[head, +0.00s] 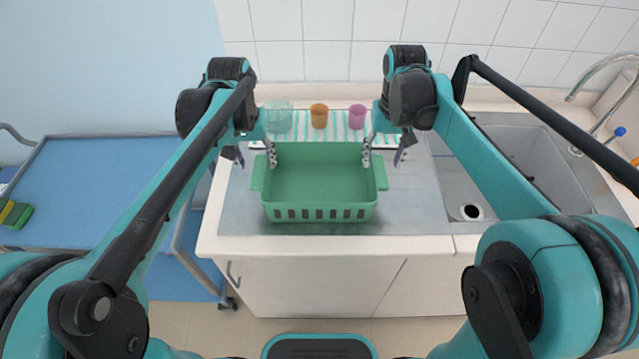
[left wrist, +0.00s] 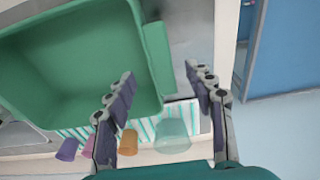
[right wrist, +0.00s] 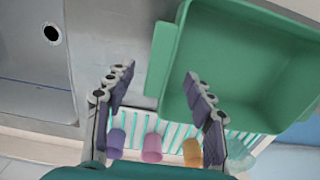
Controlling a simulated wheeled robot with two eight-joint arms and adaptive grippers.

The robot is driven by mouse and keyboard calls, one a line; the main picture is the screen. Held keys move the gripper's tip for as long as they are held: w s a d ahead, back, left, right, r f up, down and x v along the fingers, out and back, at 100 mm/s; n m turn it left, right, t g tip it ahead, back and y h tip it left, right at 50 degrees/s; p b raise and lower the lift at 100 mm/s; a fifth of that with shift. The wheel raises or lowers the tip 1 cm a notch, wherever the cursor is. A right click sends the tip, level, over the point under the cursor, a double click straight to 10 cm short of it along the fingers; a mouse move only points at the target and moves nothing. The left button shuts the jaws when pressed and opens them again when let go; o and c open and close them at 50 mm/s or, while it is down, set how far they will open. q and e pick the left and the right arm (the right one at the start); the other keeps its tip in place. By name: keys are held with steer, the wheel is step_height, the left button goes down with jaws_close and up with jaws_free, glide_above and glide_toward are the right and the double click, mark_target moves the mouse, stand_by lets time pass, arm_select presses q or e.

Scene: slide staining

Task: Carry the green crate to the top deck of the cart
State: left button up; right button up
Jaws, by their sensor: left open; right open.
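The green crate (head: 318,215) stands empty on the grey counter top, with a handle at each short side. My left gripper (head: 254,160) is open above the left handle, one finger on the inner side of the crate wall and one outside; the left wrist view shows that handle (left wrist: 165,75) between the fingers. My right gripper (head: 385,160) is open above the right handle in the same way; the right wrist view shows it (right wrist: 160,60) between the fingers. Whether the fingers touch the crate is unclear. The blue-topped cart (head: 100,190) stands left of the counter.
A sink (head: 500,165) is at the right. A yellow-and-green stack (head: 16,214) sits at the cart's left; the rest of its visible deck is clear.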

mark_target(259, 170)
arm_select(q)
steer(key=shift+w+f, duration=0.2)
steer(key=shift+f, duration=1.2)
steer(key=shift+w+f, duration=0.2)
steer(key=shift+f, duration=1.15)
arm_select(e)
steer(key=shift+f, duration=2.75)
arm_select(q)
steer(key=shift+c, duration=0.4)
arm_select(e)
steer(key=shift+c, duration=0.4)
arm_select(q)
jaws_close()
arm_select(e)
jaws_close()
